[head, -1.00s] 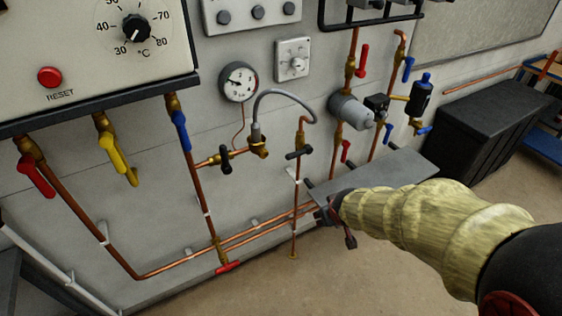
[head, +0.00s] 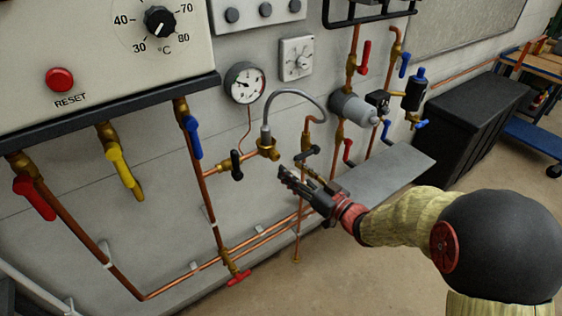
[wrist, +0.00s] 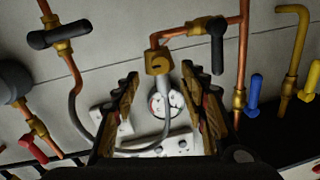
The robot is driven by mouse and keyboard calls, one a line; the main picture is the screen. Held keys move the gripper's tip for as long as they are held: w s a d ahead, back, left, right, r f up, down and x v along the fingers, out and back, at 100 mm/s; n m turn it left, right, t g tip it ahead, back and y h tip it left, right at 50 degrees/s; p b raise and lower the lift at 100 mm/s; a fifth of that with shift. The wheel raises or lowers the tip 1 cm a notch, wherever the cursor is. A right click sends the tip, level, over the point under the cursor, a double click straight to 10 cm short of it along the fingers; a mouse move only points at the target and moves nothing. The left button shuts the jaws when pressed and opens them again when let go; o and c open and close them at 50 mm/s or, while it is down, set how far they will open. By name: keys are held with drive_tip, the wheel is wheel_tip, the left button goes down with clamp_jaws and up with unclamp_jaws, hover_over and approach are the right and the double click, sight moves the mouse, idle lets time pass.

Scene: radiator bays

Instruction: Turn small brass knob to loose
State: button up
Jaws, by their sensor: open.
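A small brass knob (head: 269,152) sits on the brass fitting at the lower end of the grey hose, at the right end of a short copper branch. The fingers appear apart from the knob.
A black-handled valve (head: 236,164) is close left of the knob, another (head: 307,153) close right. The grey hose (head: 296,93) arches above. A pressure gauge (head: 245,83) is on the wall. A grey shelf plate (head: 385,175) lies right of my gripper. Copper pipes run below.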

sight(277, 158)
drive_tip(key=b+x, duration=0.1)
drive_tip(key=x, duration=0.5)
drive_tip(key=shift+w+a+b, duration=0.15)
drive_tip(key=shift+w+b, duration=0.05)
drive_tip(key=shift+b, duration=0.2)
drive_tip(key=shift+c, duration=0.9)
clamp_jaws()
